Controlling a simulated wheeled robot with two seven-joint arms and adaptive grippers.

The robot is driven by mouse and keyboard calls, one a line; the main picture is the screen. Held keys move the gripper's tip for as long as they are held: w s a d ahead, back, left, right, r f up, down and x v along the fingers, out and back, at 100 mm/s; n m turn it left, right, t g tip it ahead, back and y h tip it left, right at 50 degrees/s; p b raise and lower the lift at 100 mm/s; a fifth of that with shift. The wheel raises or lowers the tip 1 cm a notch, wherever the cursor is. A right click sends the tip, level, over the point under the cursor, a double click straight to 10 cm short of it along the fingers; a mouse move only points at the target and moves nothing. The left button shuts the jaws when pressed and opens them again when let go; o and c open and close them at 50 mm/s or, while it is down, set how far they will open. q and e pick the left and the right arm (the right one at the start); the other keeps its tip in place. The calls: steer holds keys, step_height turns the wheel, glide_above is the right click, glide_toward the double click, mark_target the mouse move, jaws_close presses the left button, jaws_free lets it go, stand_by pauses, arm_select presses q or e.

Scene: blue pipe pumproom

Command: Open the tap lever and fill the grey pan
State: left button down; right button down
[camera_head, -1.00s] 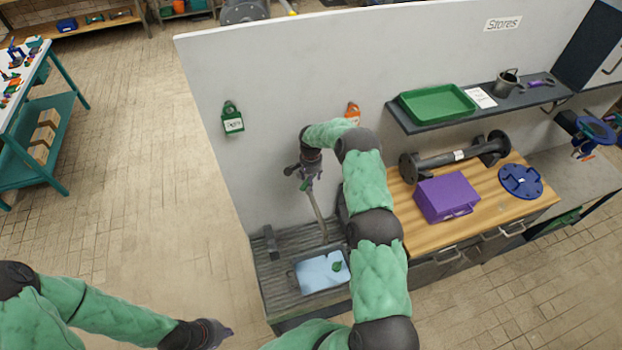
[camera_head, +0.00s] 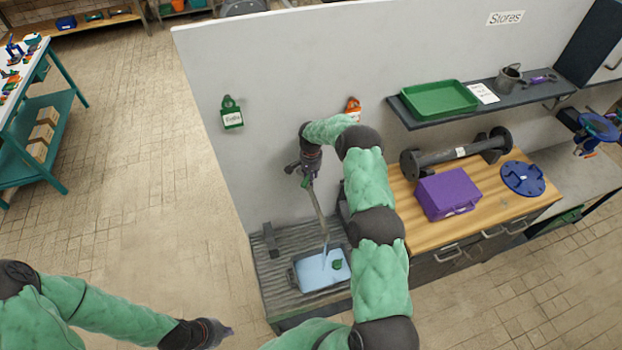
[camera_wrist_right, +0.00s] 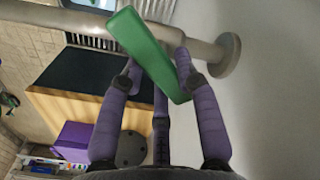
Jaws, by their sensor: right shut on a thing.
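A thin stream runs from the tap spout (camera_head: 318,212) into the pan. My right gripper (camera_head: 308,179) is at the tap by the wall, shut on the green tap lever. In the right wrist view the lever (camera_wrist_right: 148,52) lies between the purple fingers, across the grey tap pipe (camera_wrist_right: 200,48). My left gripper (camera_head: 218,332) hangs low at the front, away from the drainer; its jaws are too small to read.
The ribbed drainer (camera_head: 272,283) has a dark block (camera_head: 270,240) at its left. Right of my arm, a wooden counter holds a purple case (camera_head: 447,194), a flanged pipe (camera_head: 455,155) and a blue disc (camera_head: 522,178). A shelf above carries a green tray (camera_head: 438,98).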

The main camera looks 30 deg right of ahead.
stand_by(0.3)
steer(key=c, duration=0.9)
jaws_free()
step_height(320, 180, up, 12)
steer(key=shift+f, duration=0.1)
